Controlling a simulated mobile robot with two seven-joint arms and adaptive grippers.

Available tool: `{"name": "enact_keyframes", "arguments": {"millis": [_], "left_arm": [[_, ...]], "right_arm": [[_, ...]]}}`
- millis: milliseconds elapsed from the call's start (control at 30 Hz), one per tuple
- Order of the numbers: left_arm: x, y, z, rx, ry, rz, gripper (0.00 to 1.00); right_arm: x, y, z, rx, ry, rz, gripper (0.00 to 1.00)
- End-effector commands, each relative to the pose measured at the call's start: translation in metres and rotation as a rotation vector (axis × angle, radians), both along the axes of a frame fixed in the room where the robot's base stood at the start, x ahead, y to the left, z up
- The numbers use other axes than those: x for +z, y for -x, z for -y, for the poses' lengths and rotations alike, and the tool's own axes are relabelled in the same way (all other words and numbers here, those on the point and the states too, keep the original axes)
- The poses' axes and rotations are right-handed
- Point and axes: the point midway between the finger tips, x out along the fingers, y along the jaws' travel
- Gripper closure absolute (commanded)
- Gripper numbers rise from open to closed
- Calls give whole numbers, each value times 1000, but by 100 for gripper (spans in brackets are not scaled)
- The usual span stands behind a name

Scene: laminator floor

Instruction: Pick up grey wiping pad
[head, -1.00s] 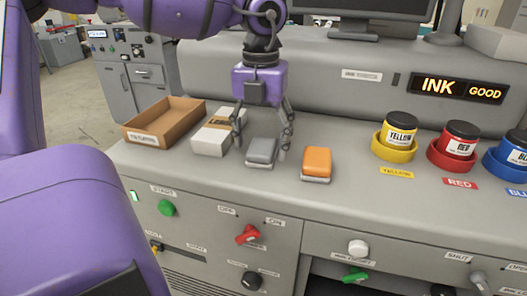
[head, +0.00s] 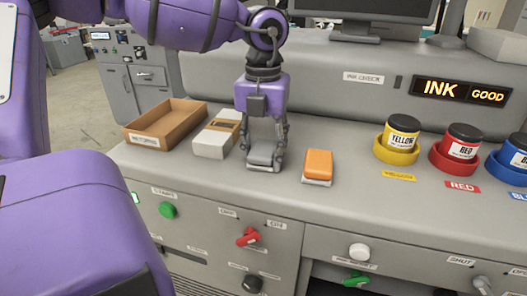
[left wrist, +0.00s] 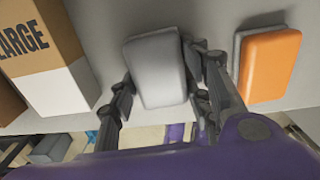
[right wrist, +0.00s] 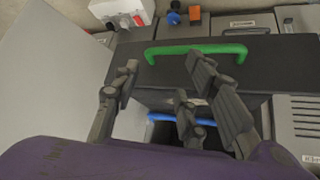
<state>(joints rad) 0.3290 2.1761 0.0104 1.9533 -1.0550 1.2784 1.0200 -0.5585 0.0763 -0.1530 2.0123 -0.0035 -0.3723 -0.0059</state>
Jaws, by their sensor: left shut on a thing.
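The grey wiping pad (head: 262,153) is on the grey machine top, between a white box and an orange pad. My left gripper (head: 264,160) is lowered over it, with a finger on each side. In the left wrist view the grey pad (left wrist: 157,70) sits between the fingers of my left gripper (left wrist: 160,88), which is shut on it. In the head view the fingers partly hide the pad, and I cannot tell whether it is lifted clear of the surface. My right gripper (right wrist: 155,85) shows only in the right wrist view, its fingers spread apart with nothing between them.
The orange pad (head: 318,165) lies close on the right of my left gripper. The white box (head: 213,143) and an open brown tray (head: 150,135) stand on the left. Yellow (head: 399,140), red (head: 457,150) and blue (head: 512,160) ink pots stand further right. A green handle (right wrist: 195,50) is near my right gripper.

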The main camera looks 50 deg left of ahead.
Motion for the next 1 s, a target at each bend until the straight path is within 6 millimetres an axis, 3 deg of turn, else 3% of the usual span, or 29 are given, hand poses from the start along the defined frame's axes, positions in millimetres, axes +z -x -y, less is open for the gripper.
{"name": "enact_keyframes", "arguments": {"millis": [167, 367, 633, 800, 1000], "left_arm": [[7, -1, 0, 0, 0, 2, 82], [35, -1, 0, 0, -1, 5, 82], [99, 41, 33, -4, -2, 13, 82], [114, 75, 60, -4, -3, 8, 82], [126, 99, 80, -2, -2, 3, 82]], "right_arm": [[1, 0, 0, -1, -1, 0, 60], [4, -2, 0, -1, -1, 4, 60], [26, -13, 0, -8, -6, 37, 60], [31, -12, 1, -12, -7, 37, 60], [28, -6, 1, -14, -6, 25, 60]]}}
